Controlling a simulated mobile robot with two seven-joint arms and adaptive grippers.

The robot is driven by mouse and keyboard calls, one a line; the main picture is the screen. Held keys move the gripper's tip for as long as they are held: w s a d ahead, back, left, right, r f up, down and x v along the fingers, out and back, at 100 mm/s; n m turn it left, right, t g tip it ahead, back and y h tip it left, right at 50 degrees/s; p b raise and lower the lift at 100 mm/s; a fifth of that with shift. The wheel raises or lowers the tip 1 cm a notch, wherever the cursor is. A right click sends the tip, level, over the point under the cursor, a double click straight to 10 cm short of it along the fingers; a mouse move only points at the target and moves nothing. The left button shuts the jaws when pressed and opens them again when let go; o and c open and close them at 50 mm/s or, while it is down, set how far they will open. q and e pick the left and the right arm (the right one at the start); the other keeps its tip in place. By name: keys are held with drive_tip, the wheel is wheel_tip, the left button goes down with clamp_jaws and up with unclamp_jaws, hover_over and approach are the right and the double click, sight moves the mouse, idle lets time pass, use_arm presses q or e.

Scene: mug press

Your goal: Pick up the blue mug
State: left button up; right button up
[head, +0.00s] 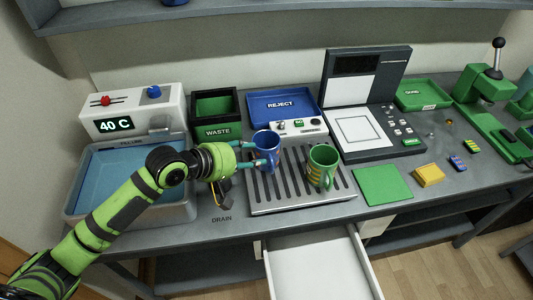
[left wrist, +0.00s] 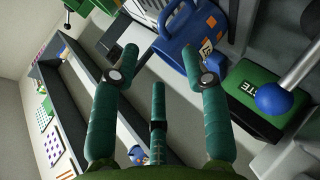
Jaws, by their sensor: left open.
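The blue mug (head: 267,142) stands upright on the left part of the slatted drain tray (head: 300,207) in the head view. It also shows in the left wrist view (left wrist: 186,45), just beyond the fingertips, with an orange patch on its side. My left gripper (head: 258,155) is open, with its teal fingers reaching to the mug's left side. In the left wrist view the gripper (left wrist: 164,62) has its fingers spread and nothing held between them. Whether a finger touches the mug I cannot tell. My right gripper is in neither view.
A green mug (head: 322,168) stands right of the blue one on the tray. The black waste bin (head: 217,130), blue reject tray (head: 282,104) and small control box (head: 300,130) are close behind. A water basin (head: 80,200) stands left. An open white drawer (head: 320,265) juts out below.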

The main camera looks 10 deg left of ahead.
sight(271, 157)
use_arm(q)
drive_tip(key=p+x, duration=0.2)
drive_tip(key=x, duration=0.4)
drive_tip(key=shift+w+d+f, duration=0.15)
drive_tip(key=shift+w+f, duration=0.05)
drive_tip(key=shift+f, duration=0.1)
drive_tip(key=shift+s, duration=0.1)
drive_tip(key=shift+c, duration=0.4)
clamp_jaws()
